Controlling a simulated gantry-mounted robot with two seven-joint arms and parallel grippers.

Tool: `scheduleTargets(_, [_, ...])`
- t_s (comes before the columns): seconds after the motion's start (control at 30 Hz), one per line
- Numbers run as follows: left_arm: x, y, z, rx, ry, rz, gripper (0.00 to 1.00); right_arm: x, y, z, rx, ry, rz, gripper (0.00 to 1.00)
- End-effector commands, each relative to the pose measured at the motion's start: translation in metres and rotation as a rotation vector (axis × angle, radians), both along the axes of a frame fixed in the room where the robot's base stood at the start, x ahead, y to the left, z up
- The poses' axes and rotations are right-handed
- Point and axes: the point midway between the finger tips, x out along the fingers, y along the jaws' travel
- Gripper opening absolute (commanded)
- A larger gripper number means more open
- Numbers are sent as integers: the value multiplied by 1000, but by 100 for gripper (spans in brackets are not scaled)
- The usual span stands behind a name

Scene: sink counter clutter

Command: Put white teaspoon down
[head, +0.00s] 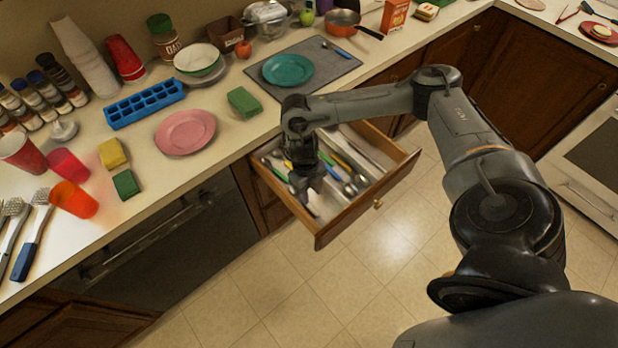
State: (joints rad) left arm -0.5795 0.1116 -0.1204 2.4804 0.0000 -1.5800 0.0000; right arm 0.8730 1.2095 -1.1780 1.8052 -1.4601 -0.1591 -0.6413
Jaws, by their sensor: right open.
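My right gripper (305,190) points down over the open cutlery drawer (345,226), at its front-left part. It is open. Several utensils lie in the drawer's compartments, with silver, yellow, green and blue parts. A pale utensil (313,208) shows just below my fingers, but I cannot tell whether it is the white teaspoon. My gripper and wrist hide part of the drawer. My left gripper is not in view.
The counter above holds a pink plate (186,132), a blue ice tray (144,103), a green sponge (244,102) and a teal plate (288,69) on a grey mat (335,62). The drawer's wooden walls surround my gripper. The floor in front is clear.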

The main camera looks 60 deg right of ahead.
Motion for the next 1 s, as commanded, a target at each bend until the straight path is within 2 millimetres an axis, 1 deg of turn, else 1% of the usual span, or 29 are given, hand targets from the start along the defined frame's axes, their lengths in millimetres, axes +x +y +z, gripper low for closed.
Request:
scheduleTargets(0.03, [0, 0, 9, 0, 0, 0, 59, 2, -1, 13, 0, -3, 0, 41])
scheduleTargets(0.1, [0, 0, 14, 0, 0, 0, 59, 3, -1, 22, 0, -2, 0, 41])
scheduleTargets(0.27, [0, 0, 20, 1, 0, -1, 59, 5, -1, 32, 1, -4, 1, 41])
scheduleTargets(0.37, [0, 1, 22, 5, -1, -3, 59, 9, 12, 30, 11, -22, 10, 41])
scheduleTargets(0.43, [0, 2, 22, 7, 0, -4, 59, 15, 32, 23, 30, -56, 21, 41])
scheduleTargets(0.47, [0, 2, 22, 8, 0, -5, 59, 18, 45, 19, 43, -76, 24, 41])
scheduleTargets(0.57, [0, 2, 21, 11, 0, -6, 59, 29, 102, 3, 109, -168, 19, 41])
scheduleTargets(0.6, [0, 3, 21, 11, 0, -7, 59, 33, 131, -2, 147, -212, 5, 41])
scheduleTargets(0.63, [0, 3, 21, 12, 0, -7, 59, 36, 155, -4, 181, -248, -16, 41])
scheduleTargets(0.67, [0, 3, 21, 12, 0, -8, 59, 38, 180, -5, 220, -283, -43, 41])
scheduleTargets(0.7, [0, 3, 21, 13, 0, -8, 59, 40, 212, -3, 275, -330, -95, 41])
scheduleTargets(0.73, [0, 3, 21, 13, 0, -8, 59, 42, 236, 0, 318, -361, -145, 41])
scheduleTargets(0.8, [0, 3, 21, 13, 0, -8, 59, 44, 284, 13, 418, -423, -290, 41])
scheduleTargets(0.87, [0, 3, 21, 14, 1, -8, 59, 45, 314, 28, 495, -458, -449, 41])
scheduleTargets(0.9, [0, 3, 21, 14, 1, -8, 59, 47, 328, 39, 540, -472, -569, 41])
scheduleTargets(0.97, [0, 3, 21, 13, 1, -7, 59, 48, 339, 55, 594, -477, -768, 41])
scheduleTargets(1.0, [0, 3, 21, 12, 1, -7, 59, 49, 340, 63, 618, -470, -913, 41])
